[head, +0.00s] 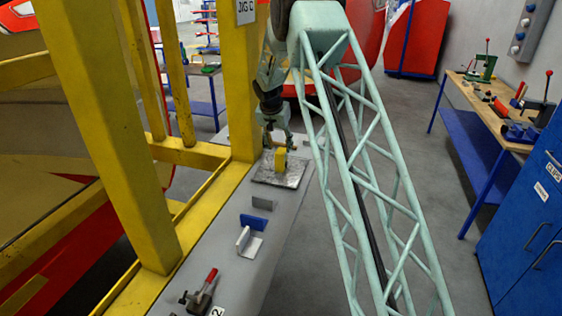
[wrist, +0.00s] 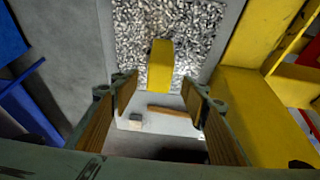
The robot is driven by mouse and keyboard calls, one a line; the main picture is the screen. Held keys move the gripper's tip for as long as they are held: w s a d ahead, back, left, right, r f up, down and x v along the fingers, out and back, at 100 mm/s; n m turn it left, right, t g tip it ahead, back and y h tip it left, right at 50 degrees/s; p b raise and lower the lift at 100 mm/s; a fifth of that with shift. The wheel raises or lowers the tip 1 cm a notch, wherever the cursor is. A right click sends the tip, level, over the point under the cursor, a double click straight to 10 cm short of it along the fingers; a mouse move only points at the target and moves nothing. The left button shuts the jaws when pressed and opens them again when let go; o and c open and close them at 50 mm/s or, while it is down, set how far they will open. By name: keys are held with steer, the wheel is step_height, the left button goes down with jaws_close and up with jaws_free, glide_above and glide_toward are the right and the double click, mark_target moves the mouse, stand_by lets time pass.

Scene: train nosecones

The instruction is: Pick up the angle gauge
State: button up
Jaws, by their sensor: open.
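A yellow piece (wrist: 160,62), which I take to be the angle gauge, stands on a tray of metal shavings (wrist: 208,30). In the head view the yellow piece (head: 280,161) shows small on the tray (head: 291,179), on the grey bench. My gripper (wrist: 160,90) is open, with its wood-coloured finger pads apart and nothing held. In the wrist view the near end of the yellow piece lies in line with the gap between the fingertips. In the head view my gripper (head: 281,146) is just above and behind it; whether they touch is unclear.
A grey block (head: 264,202), a blue block (head: 253,222), a pale angled piece (head: 248,243) and a red-handled clamp (head: 203,291) stand along the bench. A yellow frame (head: 105,120) rises close on the left. A brown bar (wrist: 173,112) and small block (wrist: 136,120) show beyond the fingers.

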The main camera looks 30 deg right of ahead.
mark_target(281, 150)
steer(key=shift+x, duration=2.45)
steer(key=shift+d, duration=0.1)
steer(key=shift+r, duration=0.1)
steer(key=c, duration=1)
steer(key=shift+c, duration=0.3)
steer(key=shift+r, duration=1.75)
steer(key=s+a+b, duration=0.1)
steer(key=s+a, duration=0.2)
steer(key=s, duration=0.4)
steer(key=s+a+r+b, duration=0.1)
steer(key=s+a, duration=0.1)
steer(key=s, duration=0.6)
steer(key=shift+a+r, duration=0.25)
steer(key=shift+a, duration=0.1)
